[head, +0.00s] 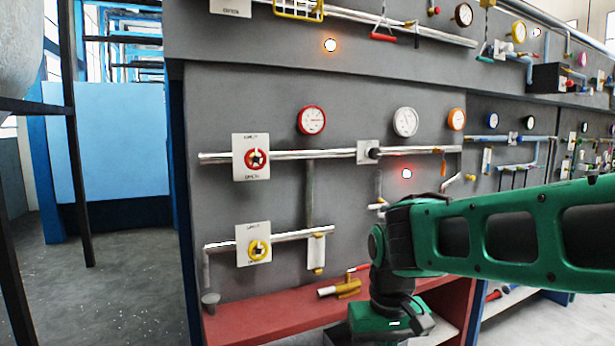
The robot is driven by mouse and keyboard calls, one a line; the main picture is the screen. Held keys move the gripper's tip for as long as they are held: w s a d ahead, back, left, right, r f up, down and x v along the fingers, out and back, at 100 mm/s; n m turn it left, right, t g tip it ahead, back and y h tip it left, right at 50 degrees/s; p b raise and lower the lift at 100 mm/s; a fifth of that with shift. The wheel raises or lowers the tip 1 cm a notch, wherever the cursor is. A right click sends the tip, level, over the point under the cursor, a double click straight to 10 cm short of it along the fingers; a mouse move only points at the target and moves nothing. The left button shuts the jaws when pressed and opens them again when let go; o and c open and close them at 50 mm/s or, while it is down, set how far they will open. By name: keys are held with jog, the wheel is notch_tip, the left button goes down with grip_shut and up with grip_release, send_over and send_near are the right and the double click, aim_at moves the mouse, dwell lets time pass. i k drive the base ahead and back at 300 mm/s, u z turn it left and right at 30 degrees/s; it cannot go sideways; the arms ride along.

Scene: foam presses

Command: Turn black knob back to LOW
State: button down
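A small dark knob (374,153) sits on a pale square plate (363,152) at the upper pipe, near the middle of the panel. It is the only black knob I can make out; its pointer and any LOW label are too small to read. My green and black arm comes in from the right and bends downward below and right of this knob, apart from it. The fingers of my gripper do not show.
Left of the knob are a red valve wheel (256,159) and a yellow valve wheel (258,249) on white plates. A red gauge (311,120) and a white gauge (405,121) hang above the pipe. A red bench (250,322) juts out below. Open floor (110,285) lies left.

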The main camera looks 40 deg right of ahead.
aim_at(374, 152)
jog(key=u, duration=0.1)
jog(key=i, duration=0.55)
jog(key=z, duration=1.5)
